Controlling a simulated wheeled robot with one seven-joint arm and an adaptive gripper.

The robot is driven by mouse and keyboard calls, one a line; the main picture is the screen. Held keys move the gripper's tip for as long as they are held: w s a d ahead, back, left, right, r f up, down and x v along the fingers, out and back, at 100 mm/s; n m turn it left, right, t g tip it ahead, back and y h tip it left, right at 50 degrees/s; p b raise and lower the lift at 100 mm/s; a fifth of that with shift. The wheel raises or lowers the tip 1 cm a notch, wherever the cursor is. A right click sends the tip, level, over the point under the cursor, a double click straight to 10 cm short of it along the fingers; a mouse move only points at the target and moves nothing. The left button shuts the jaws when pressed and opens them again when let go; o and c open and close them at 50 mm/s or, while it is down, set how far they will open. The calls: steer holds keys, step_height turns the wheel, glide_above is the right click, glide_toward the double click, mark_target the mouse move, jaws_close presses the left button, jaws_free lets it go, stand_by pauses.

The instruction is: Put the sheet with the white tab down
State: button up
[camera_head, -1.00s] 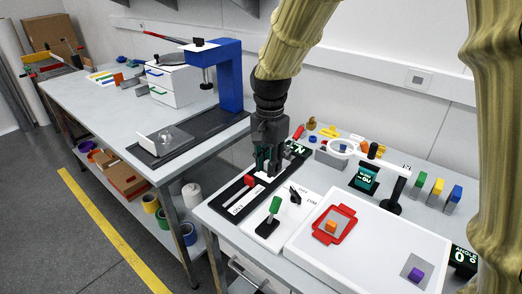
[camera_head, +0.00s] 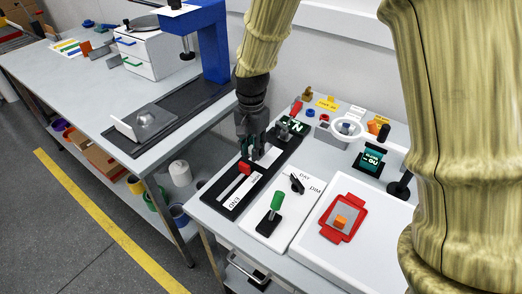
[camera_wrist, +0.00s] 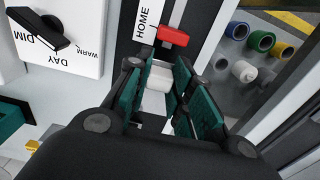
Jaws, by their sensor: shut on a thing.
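My gripper (camera_head: 258,156) is above the black slider panel on the right bench. Its teal-padded fingers (camera_wrist: 160,66) are shut on a white block, the white tab (camera_wrist: 157,78), seen between them in the wrist view. The sheet under this tab is mostly hidden by the fingers, and its edges cannot be made out. A grey sheet with an orange tab (camera_head: 341,222) lies in a red frame (camera_head: 328,232) on the white light panel (camera_head: 312,249).
The slider's red knob (camera_head: 245,167) is close beside my gripper; it also shows in the wrist view (camera_wrist: 173,36). A green-handled lever (camera_head: 276,201) and black dial (camera_head: 297,184) stand nearby. A ring magnifier (camera_head: 347,130) is behind. My arm hides the panel's right side.

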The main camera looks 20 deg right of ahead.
mark_target(261, 160)
steer(key=f, duration=0.1)
steer(key=s+f, duration=0.1)
steer(key=f, duration=0.1)
steer(key=shift+d, duration=0.1)
steer(key=shift+w+f, duration=0.1)
steer(key=shift+f, duration=0.1)
steer(key=shift+w+f, duration=0.15)
steer(key=shift+w, duration=0.05)
steer(key=shift+w+d+p, duration=0.3)
steer(key=shift+d+p, duration=0.2)
steer(key=shift+d, duration=0.05)
steer(key=shift+w+d+f+p, duration=0.2)
steer(key=shift+w+d+p, duration=0.15)
steer(key=shift+d, duration=0.2)
steer(key=shift+w+d+f+p, duration=0.15)
steer(key=shift+w+d+p, duration=0.05)
steer(key=shift+w+d, duration=0.3)
steer(key=shift+s+a+f, duration=0.1)
steer(key=shift+f, duration=0.1)
